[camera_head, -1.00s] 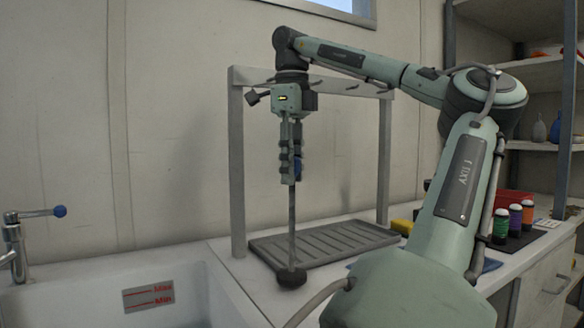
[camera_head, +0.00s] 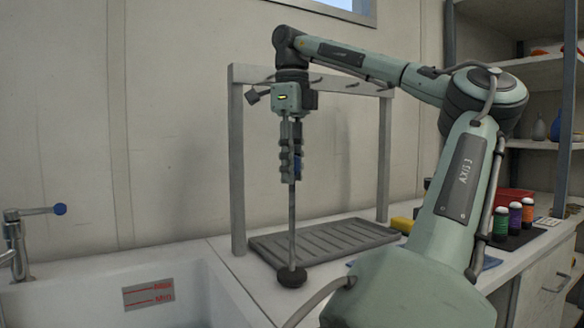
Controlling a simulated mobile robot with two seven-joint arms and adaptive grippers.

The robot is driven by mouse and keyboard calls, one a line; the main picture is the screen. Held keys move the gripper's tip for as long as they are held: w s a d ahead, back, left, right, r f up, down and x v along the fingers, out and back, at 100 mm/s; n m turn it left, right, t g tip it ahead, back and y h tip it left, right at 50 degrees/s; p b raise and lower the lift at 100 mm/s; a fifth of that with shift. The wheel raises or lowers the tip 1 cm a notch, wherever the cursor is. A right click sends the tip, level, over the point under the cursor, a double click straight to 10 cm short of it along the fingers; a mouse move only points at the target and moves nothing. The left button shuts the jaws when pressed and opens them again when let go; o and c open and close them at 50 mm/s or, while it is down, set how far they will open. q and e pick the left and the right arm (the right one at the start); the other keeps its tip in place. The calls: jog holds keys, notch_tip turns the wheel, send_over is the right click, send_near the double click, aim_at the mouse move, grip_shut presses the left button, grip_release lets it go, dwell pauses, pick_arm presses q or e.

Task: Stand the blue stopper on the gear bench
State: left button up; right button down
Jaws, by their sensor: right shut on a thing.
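My right gripper (camera_head: 291,178) points straight down and is shut on the blue stopper. A blue part (camera_head: 298,166) of the stopper shows between and beside the fingers; the rest of it there is hidden by them. A long grey rod hangs upright below the fingers and ends in a dark round foot (camera_head: 291,277). The foot is at the front left of the grey ribbed tray, over the pale gear bench (camera_head: 238,270). I cannot tell whether the foot touches the bench. My left gripper is not in view.
The ribbed tray (camera_head: 325,239) lies under a grey frame (camera_head: 238,170) with pegs. A sink (camera_head: 190,275) with a blue-knobbed tap (camera_head: 20,235) is at left. A yellow block (camera_head: 401,225) and several colour-banded bottles (camera_head: 514,216) stand at right, partly behind my arm.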

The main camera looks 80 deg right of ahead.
jog(key=shift+f+b, duration=0.45)
jog(key=shift+f, duration=0.1)
dwell(0.4)
jog(key=c, duration=0.6)
grip_release()
jog(key=shift+r, duration=0.1)
jog(key=shift+r+p, duration=3.05)
jog(key=shift+r, duration=1.4)
